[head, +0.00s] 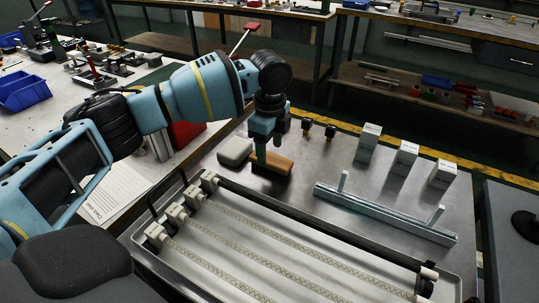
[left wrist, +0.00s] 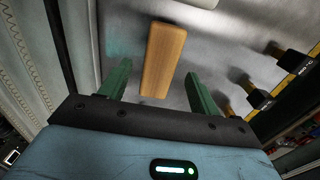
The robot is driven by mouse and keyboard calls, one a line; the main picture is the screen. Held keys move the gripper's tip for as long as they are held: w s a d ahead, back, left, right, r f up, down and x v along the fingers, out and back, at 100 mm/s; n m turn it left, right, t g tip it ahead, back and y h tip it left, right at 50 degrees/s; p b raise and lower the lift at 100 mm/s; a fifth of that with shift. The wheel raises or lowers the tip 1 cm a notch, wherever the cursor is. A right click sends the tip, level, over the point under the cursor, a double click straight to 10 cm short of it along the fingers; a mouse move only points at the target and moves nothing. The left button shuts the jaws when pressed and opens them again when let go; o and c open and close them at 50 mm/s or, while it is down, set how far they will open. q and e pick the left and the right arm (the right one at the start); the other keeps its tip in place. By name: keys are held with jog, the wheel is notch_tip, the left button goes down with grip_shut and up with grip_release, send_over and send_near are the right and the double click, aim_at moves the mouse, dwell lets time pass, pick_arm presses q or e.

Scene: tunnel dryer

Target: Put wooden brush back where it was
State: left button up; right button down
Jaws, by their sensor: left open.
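The wooden brush (head: 277,165) has a brown block with a dark lower side, and sits on the grey metal table. In the left wrist view its wooden top (left wrist: 165,58) lies between the two green fingers. My left gripper (head: 268,145) points down over the brush. It is open, with a gap on each side of the brush (left wrist: 165,58) in the wrist view. How far the fingertips are above the table is hard to tell. My right gripper is not in view.
A pale rounded block (head: 235,150) lies just left of the brush. A tray with long toothed strips (head: 145,250) is in front.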

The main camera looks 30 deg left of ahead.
aim_at(270, 158)
pick_arm(q)
notch_tip(270, 158, up, 8)
jog(key=shift+r+p, duration=0.15)
jog(key=shift+p, duration=0.3)
